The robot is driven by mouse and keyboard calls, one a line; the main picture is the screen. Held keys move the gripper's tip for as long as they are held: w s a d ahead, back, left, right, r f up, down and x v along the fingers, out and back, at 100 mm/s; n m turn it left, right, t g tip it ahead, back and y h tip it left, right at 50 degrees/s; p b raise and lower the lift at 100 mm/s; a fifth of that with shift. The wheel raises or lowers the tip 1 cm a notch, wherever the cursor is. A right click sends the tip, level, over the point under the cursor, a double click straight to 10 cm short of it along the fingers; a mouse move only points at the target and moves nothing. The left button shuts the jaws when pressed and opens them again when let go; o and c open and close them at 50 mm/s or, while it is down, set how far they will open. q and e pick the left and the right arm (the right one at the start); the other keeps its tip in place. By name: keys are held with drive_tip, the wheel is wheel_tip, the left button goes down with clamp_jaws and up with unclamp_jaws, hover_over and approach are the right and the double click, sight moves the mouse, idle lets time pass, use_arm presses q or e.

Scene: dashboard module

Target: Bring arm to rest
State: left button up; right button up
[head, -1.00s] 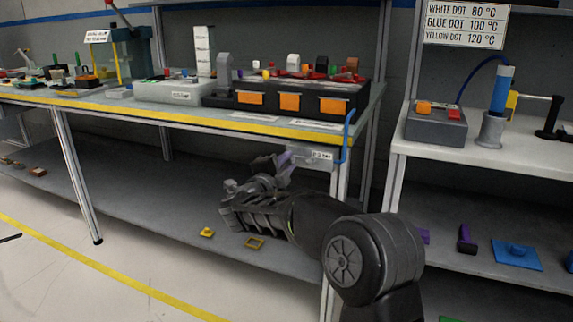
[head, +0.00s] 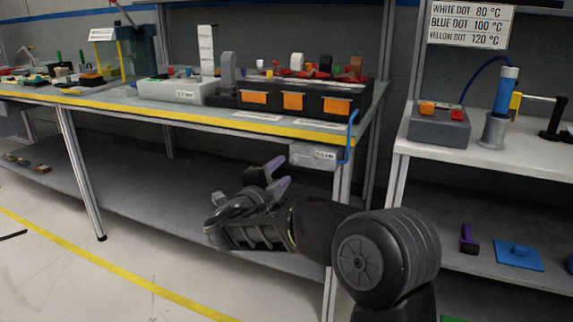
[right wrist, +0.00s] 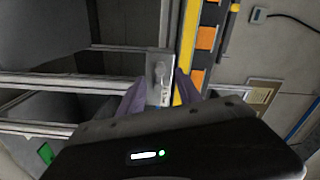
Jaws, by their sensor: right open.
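My right gripper (head: 277,178) is in front of the workbench (head: 230,121), below its yellow front edge and above the lower shelf. Its two purple-tipped fingers are apart and point up and away. No object shows between them in the head view. In the right wrist view the purple fingers (right wrist: 160,95) stand on either side of a grey box (right wrist: 159,75), which appears beyond them. That box (head: 313,156) hangs under the bench's right end in the head view, apart from the gripper. My left gripper is not in view.
On the bench stand a black bin unit with orange labels (head: 293,101) and a light grey box (head: 172,90). A blue hook (head: 348,135) hangs at the bench's right corner. A white side table (head: 480,150) carries a grey button box (head: 439,125). Open floor lies at lower left.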

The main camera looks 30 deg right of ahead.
drive_tip(key=shift+v, duration=0.8)
